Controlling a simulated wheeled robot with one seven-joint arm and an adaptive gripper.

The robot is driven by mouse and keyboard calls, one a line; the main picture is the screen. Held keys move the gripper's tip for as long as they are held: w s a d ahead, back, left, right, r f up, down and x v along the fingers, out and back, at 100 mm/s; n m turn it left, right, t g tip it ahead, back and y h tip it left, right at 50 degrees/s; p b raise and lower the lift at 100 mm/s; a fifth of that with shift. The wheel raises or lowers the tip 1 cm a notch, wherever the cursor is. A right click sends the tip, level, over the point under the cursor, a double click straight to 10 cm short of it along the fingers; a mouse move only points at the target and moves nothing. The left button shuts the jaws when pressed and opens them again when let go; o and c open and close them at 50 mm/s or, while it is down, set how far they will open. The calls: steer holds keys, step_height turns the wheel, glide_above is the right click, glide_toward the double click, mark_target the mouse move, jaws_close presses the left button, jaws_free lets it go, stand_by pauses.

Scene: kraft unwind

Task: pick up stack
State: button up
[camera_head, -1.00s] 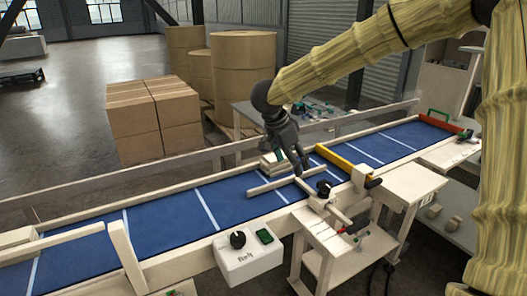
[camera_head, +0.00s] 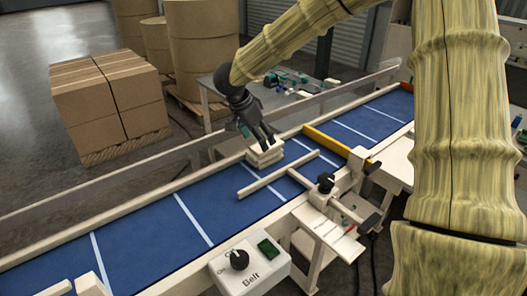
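The stack (camera_head: 265,158) is a small pile of flat, pale pieces on the blue conveyor belt (camera_head: 150,232), close to its far rail. My gripper (camera_head: 262,143) is dark and points down at the stack from above. Its fingers overlap the top of the stack in the picture. I cannot tell whether they touch it or how far apart they are.
A pale guide bar (camera_head: 275,177) lies slantwise across the belt in front of the stack. A yellow bar (camera_head: 335,144) crosses the belt to the right. A white Belt control box (camera_head: 250,265) sits at the near edge. Cardboard boxes (camera_head: 108,100) stand behind.

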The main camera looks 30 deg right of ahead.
steer(key=shift+w+d+f, duration=0.1)
steer(key=shift+f, duration=0.2)
steer(key=shift+s+d+f+p, duration=0.25)
steer(key=shift+d+f+p, duration=0.1)
steer(key=shift+p, duration=0.1)
steer(key=x, duration=0.2)
steer(key=p+x, duration=0.1)
steer(key=x, duration=0.1)
steer(key=shift+w+a, duration=0.1)
steer(key=shift+w, duration=0.15)
steer(key=shift+s, duration=0.15)
steer(key=shift+f+p, duration=0.3)
steer(key=shift+p, duration=0.3)
steer(key=c, duration=1.2)
steer(key=shift+b, duration=0.65)
